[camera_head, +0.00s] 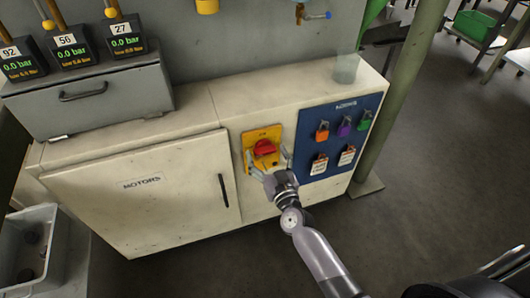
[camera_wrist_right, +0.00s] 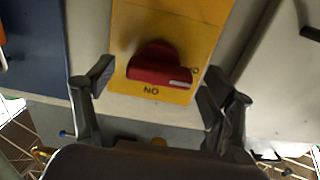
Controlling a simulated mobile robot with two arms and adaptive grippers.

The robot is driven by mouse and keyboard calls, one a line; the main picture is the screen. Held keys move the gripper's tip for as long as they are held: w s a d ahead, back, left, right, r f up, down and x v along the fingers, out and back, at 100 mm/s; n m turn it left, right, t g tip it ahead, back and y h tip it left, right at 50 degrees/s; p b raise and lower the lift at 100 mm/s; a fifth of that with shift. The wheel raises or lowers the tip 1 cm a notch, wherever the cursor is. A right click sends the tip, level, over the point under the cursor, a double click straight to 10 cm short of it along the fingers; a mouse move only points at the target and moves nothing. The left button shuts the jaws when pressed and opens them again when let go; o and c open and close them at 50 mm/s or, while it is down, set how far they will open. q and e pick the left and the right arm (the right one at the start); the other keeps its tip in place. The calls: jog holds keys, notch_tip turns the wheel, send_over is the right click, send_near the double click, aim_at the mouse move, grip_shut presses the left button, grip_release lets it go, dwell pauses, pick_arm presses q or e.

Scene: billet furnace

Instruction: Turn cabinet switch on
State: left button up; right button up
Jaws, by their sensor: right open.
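The cabinet switch is a red rotary knob (camera_head: 265,148) on a yellow plate (camera_head: 262,132), on the front of the cream cabinet (camera_head: 190,180). In the right wrist view the red knob (camera_wrist_right: 158,64) is close, and a label (camera_wrist_right: 151,91) on the plate shows as ON upside down. A white mark sits on one end of the knob, to the right of that label. My right gripper (camera_head: 268,168) is open, its fingers spread to either side of the knob. I see no contact with the knob. My left gripper is out of view.
A blue board (camera_head: 340,135) with several coloured padlocks and tags is right of the switch. The MOTORS door (camera_head: 145,190) with a black handle is left. A grey box (camera_head: 100,105) with gauges and a clear cup (camera_head: 345,70) stand on top. A green post (camera_head: 405,90) rises at right.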

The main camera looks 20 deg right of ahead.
jog(key=shift+w, duration=0.95)
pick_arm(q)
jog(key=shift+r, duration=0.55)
